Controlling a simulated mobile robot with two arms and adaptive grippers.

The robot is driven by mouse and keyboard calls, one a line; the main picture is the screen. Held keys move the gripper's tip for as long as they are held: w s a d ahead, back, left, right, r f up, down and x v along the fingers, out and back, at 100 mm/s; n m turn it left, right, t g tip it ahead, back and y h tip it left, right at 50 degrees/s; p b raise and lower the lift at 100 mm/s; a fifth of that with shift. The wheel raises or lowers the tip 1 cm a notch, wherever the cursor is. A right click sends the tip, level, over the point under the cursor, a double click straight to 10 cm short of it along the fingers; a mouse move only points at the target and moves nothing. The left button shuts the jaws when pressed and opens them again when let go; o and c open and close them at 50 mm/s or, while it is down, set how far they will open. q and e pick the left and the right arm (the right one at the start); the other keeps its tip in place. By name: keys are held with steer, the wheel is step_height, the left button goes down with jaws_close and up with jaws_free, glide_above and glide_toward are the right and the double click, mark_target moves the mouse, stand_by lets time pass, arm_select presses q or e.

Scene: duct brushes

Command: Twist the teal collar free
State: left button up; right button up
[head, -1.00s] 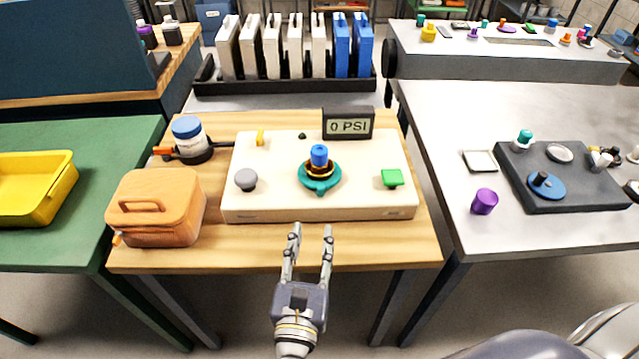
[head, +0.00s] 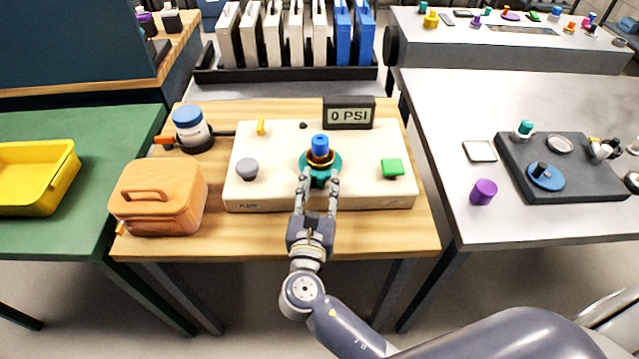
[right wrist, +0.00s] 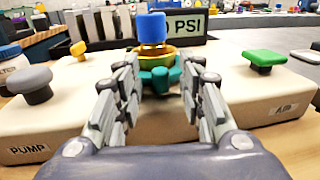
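The teal collar (head: 333,160) sits around the base of a blue-topped fitting (head: 320,146) with a gold ring, in the middle of a cream panel box (head: 265,201). My right gripper (head: 318,176) reaches over the box's front edge, its fingers at the near side of the collar. In the right wrist view the collar (right wrist: 158,80) shows between the fingertips, with a gap between the fingers, which are open. I cannot tell whether a finger touches the collar. The blue top (right wrist: 152,29) stands upright above it. My left gripper is not in view.
An orange case (head: 158,200) and a blue-lidded jar (head: 190,128) stand to the left.

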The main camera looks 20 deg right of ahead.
jaws_close()
